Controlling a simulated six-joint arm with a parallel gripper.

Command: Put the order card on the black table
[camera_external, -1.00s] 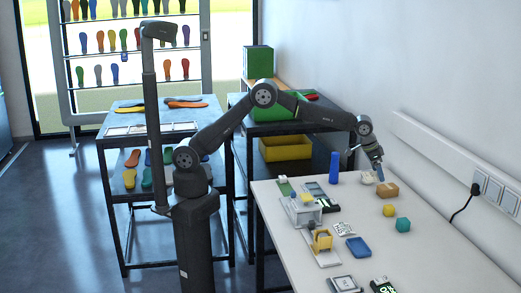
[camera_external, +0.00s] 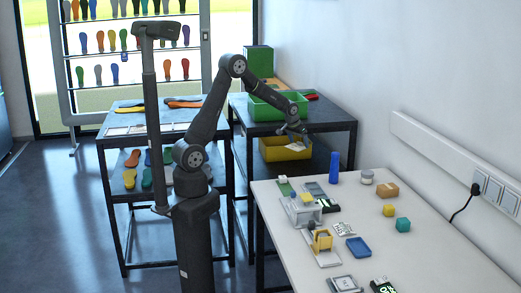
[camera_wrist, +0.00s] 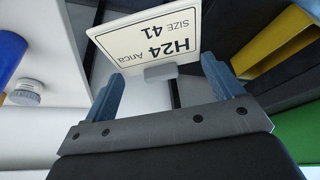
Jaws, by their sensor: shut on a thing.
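The order card (camera_wrist: 150,38) is white with black print reading "H24 Anca SIZE 41" and has a small grey block at its edge. In the wrist view it lies between the two blue fingertips of my gripper (camera_wrist: 166,80), which is shut on it. In the external view my gripper (camera_external: 296,134) holds the card (camera_external: 297,146) in the air at the front edge of the black table (camera_external: 335,122), in front of the yellow bin's level. The card looks tilted there, and its contact with the fingers is too small to make out.
A green bin (camera_external: 268,103) stands on the black table, with a yellow bin (camera_external: 285,148) on its lower shelf. The table's right part looks clear. The white table (camera_external: 275,190) in front holds a blue cylinder (camera_external: 334,167), a jar (camera_external: 367,177) and a brown box (camera_external: 387,190).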

